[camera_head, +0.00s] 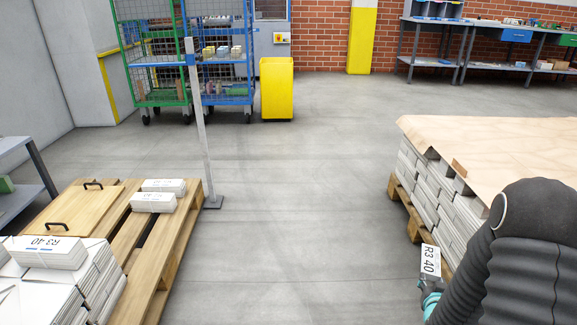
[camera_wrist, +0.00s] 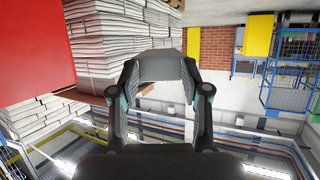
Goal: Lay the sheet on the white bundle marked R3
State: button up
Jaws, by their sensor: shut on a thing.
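My gripper (camera_head: 428,287) is low at the right, beside the stacked pallet, and mostly hidden by my dark arm.
A wooden pallet (camera_head: 165,250) at left bears two small white bundles (camera_head: 153,203) and a handled board (camera_head: 75,212). A grey post (camera_head: 203,130) stands at its far corner. A paper-covered stack (camera_head: 430,190) fills the right. The floor between (camera_head: 290,220) is clear.

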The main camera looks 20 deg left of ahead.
aim_at(153, 202)
jog(key=u, duration=1.4)
